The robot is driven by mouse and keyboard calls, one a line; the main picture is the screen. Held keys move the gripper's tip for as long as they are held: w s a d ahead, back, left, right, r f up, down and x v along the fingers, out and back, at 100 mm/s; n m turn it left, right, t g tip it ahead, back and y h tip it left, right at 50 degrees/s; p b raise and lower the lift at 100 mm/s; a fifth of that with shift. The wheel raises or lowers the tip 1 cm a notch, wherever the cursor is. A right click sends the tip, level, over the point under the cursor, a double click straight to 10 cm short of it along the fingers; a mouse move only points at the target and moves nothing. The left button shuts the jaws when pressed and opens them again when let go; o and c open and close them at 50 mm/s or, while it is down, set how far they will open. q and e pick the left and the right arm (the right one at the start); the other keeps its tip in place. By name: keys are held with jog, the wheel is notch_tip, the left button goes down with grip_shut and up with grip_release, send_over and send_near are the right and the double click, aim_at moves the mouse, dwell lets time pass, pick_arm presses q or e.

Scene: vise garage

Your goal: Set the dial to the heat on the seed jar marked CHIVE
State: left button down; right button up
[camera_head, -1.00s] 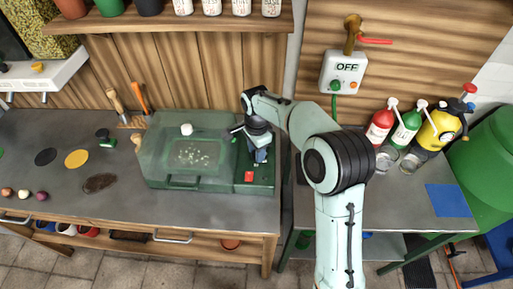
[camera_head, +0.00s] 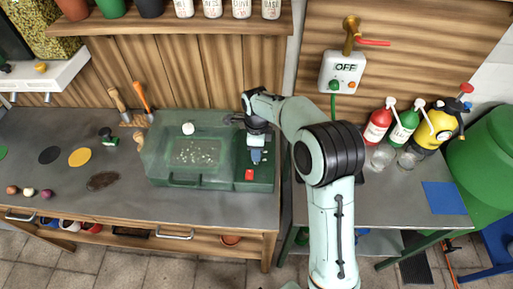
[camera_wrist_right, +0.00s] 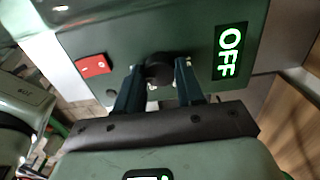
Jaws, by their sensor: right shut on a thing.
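A green propagator box (camera_head: 160,160) with a clear lid stands on the grey bench. Its control panel (camera_head: 263,182) at the right end has a red switch (camera_wrist_right: 93,66), a black round dial (camera_wrist_right: 158,66) and a display (camera_wrist_right: 229,51) reading OFF in green. My right gripper (camera_wrist_right: 160,72) is shut on the dial, one finger on each side; it also shows over the panel in the head view (camera_head: 256,155). The arm and gripper hide the dial in the head view. Seed jars (camera_head: 241,9) with white labels stand on the shelf; their writing is too small to read surely. My left gripper is not in view.
A wall box (camera_head: 343,72) reading OFF hangs below a brass tap. Red, green and yellow bottles (camera_head: 403,127) stand on the right bench.

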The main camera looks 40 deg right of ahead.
dwell(0.4)
jog(key=o, duration=1)
jog(key=shift+o, duration=0.2)
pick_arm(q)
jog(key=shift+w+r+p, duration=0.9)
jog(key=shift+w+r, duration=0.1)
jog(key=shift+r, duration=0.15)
pick_arm(e)
notch_tip(320, 180, up, 13)
jog(key=shift+r, duration=0.2)
